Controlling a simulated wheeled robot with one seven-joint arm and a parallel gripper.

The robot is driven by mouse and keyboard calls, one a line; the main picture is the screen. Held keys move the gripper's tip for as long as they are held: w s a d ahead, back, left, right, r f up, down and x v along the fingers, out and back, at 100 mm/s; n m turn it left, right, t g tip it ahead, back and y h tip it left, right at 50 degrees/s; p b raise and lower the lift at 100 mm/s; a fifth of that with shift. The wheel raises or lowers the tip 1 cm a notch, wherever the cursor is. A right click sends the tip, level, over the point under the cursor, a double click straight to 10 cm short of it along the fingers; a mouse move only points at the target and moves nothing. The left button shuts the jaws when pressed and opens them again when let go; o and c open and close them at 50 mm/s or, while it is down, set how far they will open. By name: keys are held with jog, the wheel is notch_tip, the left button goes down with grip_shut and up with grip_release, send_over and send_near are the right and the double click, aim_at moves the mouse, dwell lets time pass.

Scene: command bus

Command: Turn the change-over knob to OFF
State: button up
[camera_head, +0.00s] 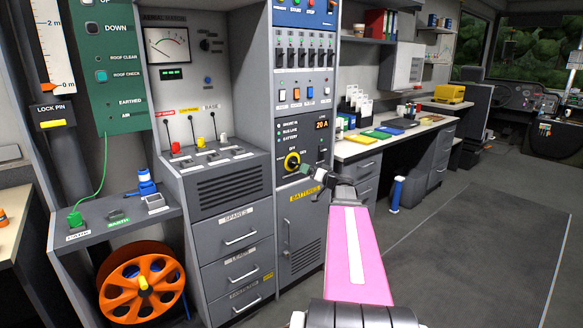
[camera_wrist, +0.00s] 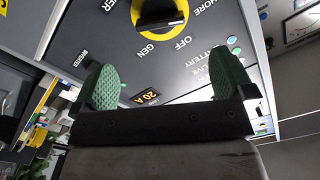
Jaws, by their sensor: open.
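The change-over knob (camera_head: 292,161) is a black knob with a yellow ring, on the dark panel above the batteries cabinet. In the wrist view the knob (camera_wrist: 158,10) is at the top edge, partly cut off, with a black bar handle. OFF, GEN and SHORE labels stand around its ring. I cannot tell surely which label it points to. My gripper (camera_head: 311,172) is just right of the knob in the head view. In the wrist view my gripper (camera_wrist: 166,82) has its green pads wide apart, nothing between them, and the knob lies beyond them.
A 20 A display (camera_head: 321,125) sits above the knob on the same panel. The batteries cabinet (camera_head: 302,235) is below, and grey drawers (camera_head: 235,237) stand to its left. A desk (camera_head: 360,148) is at the right. The floor (camera_head: 470,240) at right is clear.

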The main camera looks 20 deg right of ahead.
aim_at(297, 164)
jog(key=x, duration=1)
jog(key=shift+w, duration=0.35)
jog(key=c, duration=0.9)
